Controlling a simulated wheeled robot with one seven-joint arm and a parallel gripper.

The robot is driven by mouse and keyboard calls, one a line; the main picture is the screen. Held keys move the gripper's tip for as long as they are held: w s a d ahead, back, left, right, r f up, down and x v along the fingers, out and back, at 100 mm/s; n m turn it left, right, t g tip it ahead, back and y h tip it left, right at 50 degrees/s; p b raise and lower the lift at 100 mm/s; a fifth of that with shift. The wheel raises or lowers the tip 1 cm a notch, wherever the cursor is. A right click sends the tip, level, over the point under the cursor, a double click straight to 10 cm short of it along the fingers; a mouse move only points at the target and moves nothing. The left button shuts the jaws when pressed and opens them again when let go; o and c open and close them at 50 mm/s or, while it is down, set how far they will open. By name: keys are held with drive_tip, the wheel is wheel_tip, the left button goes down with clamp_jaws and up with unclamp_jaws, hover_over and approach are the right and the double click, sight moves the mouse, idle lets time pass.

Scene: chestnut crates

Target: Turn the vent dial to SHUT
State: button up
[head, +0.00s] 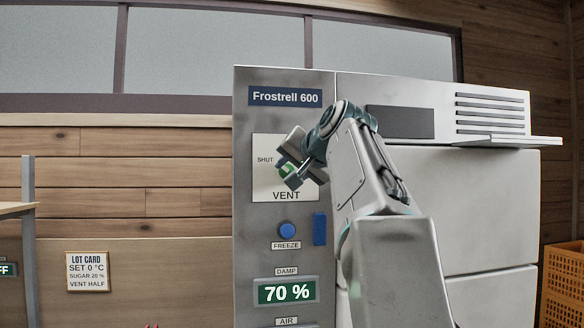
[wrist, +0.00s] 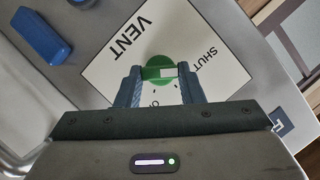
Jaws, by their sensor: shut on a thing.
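The green vent dial (head: 284,169) sits on a white plate (head: 270,150) on the grey machine panel, with VENT printed below it and SHUT to its left. In the wrist view the dial (wrist: 157,62) lies between the two fingers of my gripper (wrist: 160,78), which is shut on it. The dial's white mark points right in that view, towards the side where SHUT (wrist: 197,59) is printed; I cannot tell if it lines up exactly. Another label below the dial is partly hidden. In the head view my gripper (head: 291,167) covers part of the plate.
Below the plate are a blue FREEZE button (head: 287,230), a blue block (head: 320,229) and a DAMP display (head: 286,292) reading 70 %. A lot card (head: 87,272) on the wall lists VENT HALF. An orange crate (head: 562,290) stands at the right.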

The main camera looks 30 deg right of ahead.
drive_tip(key=shift+a+n+h, duration=0.1)
drive_tip(key=shift+n+h, duration=0.3)
drive_tip(key=shift+n, duration=0.2)
drive_tip(key=shift+g, duration=0.3)
drive_tip(key=o, duration=1)
drive_tip(key=b+v, duration=0.1)
drive_tip(key=v, duration=1.2)
drive_tip(key=shift+s+a+r+b, duration=0.1)
drive_tip(key=shift+s+b, duration=0.2)
